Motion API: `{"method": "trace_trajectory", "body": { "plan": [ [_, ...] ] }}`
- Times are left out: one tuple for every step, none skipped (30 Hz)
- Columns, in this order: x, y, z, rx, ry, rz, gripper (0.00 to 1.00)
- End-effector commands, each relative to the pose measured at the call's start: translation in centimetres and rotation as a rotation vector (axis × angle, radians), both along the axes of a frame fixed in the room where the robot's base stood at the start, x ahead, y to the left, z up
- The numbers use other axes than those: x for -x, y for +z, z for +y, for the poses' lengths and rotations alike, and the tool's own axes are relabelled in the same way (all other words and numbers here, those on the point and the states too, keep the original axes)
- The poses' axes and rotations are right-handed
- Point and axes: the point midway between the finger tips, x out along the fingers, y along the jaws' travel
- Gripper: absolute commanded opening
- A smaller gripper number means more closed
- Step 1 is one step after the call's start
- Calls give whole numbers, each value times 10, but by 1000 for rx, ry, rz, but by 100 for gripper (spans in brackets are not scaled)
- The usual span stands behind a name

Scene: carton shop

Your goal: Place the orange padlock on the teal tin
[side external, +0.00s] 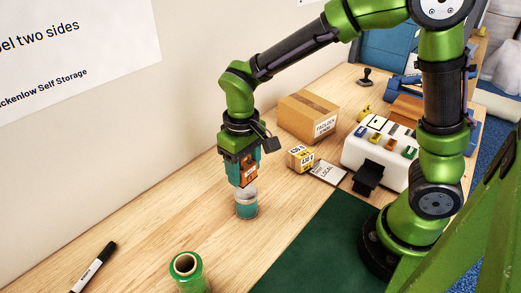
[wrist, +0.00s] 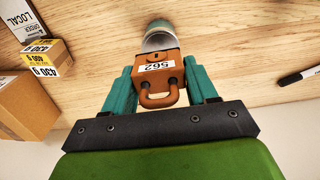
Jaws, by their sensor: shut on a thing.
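The orange padlock (side external: 248,173) is held between the teal fingers of my gripper (side external: 243,172). In the wrist view the padlock (wrist: 158,68) shows a white label reading 562, and its shackle points toward my gripper's (wrist: 159,82) palm. My gripper is shut on the padlock's sides. The teal tin (side external: 246,209) stands upright on the table right below the padlock, with a pale upper part. In the wrist view the tin (wrist: 158,31) shows just past the padlock, which partly hides it. I cannot tell whether padlock and tin touch.
A cardboard box (side external: 305,117), a small yellow-labelled box (side external: 300,158) and a LOCAL card (side external: 328,173) lie behind and right. A green roll (side external: 186,270) and a black marker (side external: 94,266) are in front. A dark green mat (side external: 320,245) lies right. Wood around the tin is clear.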

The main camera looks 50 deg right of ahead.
Motion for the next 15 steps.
{"method": "trace_trajectory", "body": {
  "plan": [
    [-5, -4, 2, 1, 1, 1, 15],
    [-3, -10, 1, 2, 1, 3, 15],
    [-3, -17, 1, 2, 1, 3, 15],
    [-3, -22, 1, 2, 1, 3, 15],
    [-3, -26, 1, 2, 2, 2, 15],
    [-3, -30, 1, 1, 1, 2, 15],
    [-3, -32, 1, 0, 1, 0, 15],
    [-3, -34, 1, 0, 1, -1, 15],
    [-3, -35, 1, 0, 0, -1, 15],
    [-3, -36, 1, 0, 0, -1, 15],
    [-3, -35, 1, 0, 0, -2, 15],
    [-3, -35, 1, -1, 0, -2, 15],
    [-3, -35, 1, -1, 0, -2, 15],
    [-3, -35, 1, -1, 0, -2, 15],
    [-3, -35, 1, 0, 0, -2, 15]
  ]
}}
